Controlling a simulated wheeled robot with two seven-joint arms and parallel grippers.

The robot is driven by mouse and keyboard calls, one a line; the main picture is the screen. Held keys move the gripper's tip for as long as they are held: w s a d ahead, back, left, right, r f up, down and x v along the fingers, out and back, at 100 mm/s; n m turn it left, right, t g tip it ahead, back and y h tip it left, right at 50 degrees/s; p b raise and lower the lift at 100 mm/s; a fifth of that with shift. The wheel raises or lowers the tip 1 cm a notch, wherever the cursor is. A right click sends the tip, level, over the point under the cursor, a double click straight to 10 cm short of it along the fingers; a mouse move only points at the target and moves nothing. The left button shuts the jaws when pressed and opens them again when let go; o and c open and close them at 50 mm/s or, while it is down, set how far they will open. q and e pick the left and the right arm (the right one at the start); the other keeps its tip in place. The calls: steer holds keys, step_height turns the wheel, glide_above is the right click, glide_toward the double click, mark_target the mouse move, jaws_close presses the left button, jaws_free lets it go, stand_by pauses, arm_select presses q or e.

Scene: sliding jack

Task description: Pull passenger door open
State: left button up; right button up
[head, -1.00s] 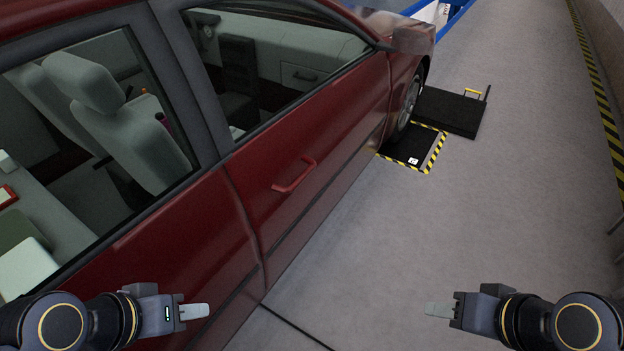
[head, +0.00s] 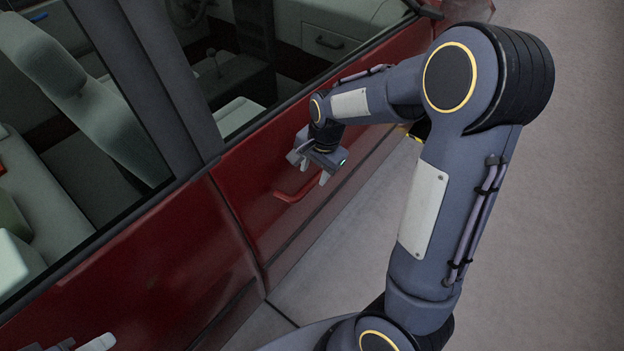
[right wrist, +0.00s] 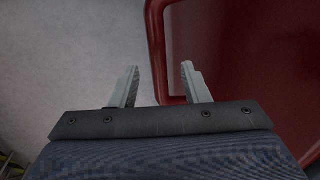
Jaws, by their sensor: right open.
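The red passenger door (head: 240,225) of the car is shut, flush with the body. Its red bar handle (head: 298,190) stands out from the door panel. My right gripper (head: 312,172) is open and points down at the handle, close above it. In the right wrist view, the handle bar (right wrist: 156,55) shows between the two spread fingers of the right gripper (right wrist: 162,82); I cannot tell whether they touch it. My left gripper (head: 97,342) is only partly in view at the bottom left, beside the car, and its opening cannot be judged.
The side window (head: 300,50) above the handle shows the car's interior. The grey floor (head: 335,265) beside the door is bare. My right arm crosses the view and hides part of the floor and the car's front.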

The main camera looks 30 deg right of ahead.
mark_target(312, 182)
steer(key=f, duration=0.4)
steer(key=shift+w+a, duration=0.15)
steer(key=shift+w, duration=0.1)
jaws_close()
